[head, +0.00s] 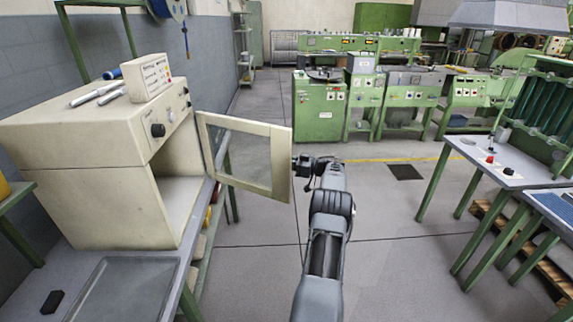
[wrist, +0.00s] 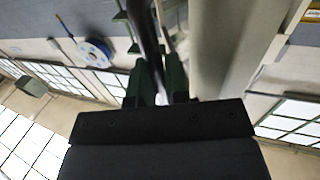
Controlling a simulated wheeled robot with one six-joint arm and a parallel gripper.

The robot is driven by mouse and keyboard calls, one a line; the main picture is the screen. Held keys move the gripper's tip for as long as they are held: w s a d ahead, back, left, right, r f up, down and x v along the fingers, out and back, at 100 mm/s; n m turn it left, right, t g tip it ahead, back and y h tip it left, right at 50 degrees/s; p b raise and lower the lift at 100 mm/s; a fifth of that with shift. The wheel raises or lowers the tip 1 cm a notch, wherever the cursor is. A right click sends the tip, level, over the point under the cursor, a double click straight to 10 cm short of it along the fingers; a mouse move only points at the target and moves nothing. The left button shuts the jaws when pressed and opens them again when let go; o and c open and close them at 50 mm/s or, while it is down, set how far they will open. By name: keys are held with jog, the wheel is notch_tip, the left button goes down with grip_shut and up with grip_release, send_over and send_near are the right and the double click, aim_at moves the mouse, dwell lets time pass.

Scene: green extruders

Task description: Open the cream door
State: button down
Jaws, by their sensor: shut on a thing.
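The cream door (head: 247,155) is a framed panel with a window. It stands swung wide open from the cream cabinet (head: 85,150) on the left, and the cabinet's inside shows. My gripper (head: 300,165) is at the door's free edge on the right. In the wrist view the fingers of my gripper (wrist: 160,80) are shut around a dark bar, which looks like the door's handle. A pale door edge (wrist: 222,50) runs just beside it. The head view hides the exact contact behind the wrist.
The cabinet stands on a bench (head: 125,285) with a tray-like panel and a small black object (head: 52,301). Green-legged tables (head: 520,165) stand on the right. Green machines (head: 320,105) line the back. The grey floor (head: 400,240) between is clear.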

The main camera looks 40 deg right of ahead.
jog(key=shift+w+a, duration=0.1)
jog(key=c, duration=1.4)
grip_release()
jog(key=shift+a, duration=0.1)
jog(key=shift+o, duration=1.3)
jog(key=b+v, duration=0.1)
jog(key=v, duration=1.3)
jog(key=shift+c, duration=0.2)
